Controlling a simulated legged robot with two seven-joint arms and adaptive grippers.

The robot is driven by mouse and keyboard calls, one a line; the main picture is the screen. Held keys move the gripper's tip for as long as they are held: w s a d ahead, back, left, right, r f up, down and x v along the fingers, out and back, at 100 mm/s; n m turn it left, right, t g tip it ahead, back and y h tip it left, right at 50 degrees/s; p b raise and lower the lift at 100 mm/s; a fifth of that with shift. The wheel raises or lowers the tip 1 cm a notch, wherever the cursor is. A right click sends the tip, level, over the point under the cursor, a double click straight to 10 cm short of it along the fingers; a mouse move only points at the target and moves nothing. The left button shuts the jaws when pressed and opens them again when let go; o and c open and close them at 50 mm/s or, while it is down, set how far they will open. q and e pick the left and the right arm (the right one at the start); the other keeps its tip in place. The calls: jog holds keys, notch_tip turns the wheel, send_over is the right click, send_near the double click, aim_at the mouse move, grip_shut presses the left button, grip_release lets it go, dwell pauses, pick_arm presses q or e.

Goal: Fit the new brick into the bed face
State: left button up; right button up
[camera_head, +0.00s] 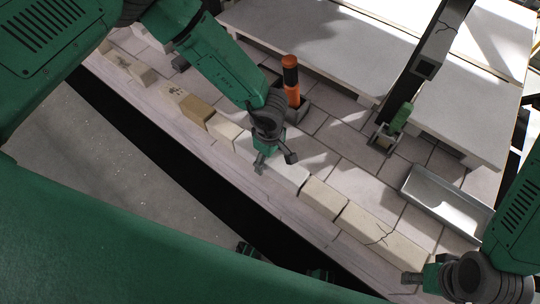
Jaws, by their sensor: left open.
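A row of pale bricks lies along the edge of the tiled bed face (340,135). A whiter, clean brick (287,174) lies in this row below my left gripper; I cannot tell for sure that it is the new brick. My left gripper (275,161) is open over it, with fingers spread; contact is unclear. A cream brick (322,198) and a cracked brick (382,237) follow to the right. A pale brick (223,128) and a tan brick (195,109) lie to the left. My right gripper (411,284) is low at the right, partly hidden, its opening unclear.
A green-handled item (401,117) stands near the dark post (429,66). A metal tray (448,201) lies at right. Raised white slabs (310,38) stand behind; a black gap (190,180) runs in front.

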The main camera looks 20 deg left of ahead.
pick_arm(q)
jog(key=shift+r+p, duration=3.2)
jog(key=shift+r, duration=0.7)
jog(key=shift+r, duration=0.2)
notch_tip(320, 180, up, 12)
jog(key=shift+f, duration=0.25)
jog(key=shift+f, duration=0.1)
jog(key=s+a+f+m+t+y+b, duration=0.2)
jog(key=s+a+f+m+b, duration=0.1)
jog(key=s+a+f+m, duration=0.55)
jog(key=s+a+f+m+h+b, duration=0.1)
jog(key=s+a+f+m, duration=0.1)
jog(key=s, duration=0.4)
jog(key=s+a+f+m+g+h+b, duration=0.1)
jog(key=s+a+f+m, duration=0.1)
jog(key=s+a+m, duration=0.2)
jog(key=s+a, duration=0.1)
jog(key=s, duration=0.2)
jog(key=shift+s, duration=0.25)
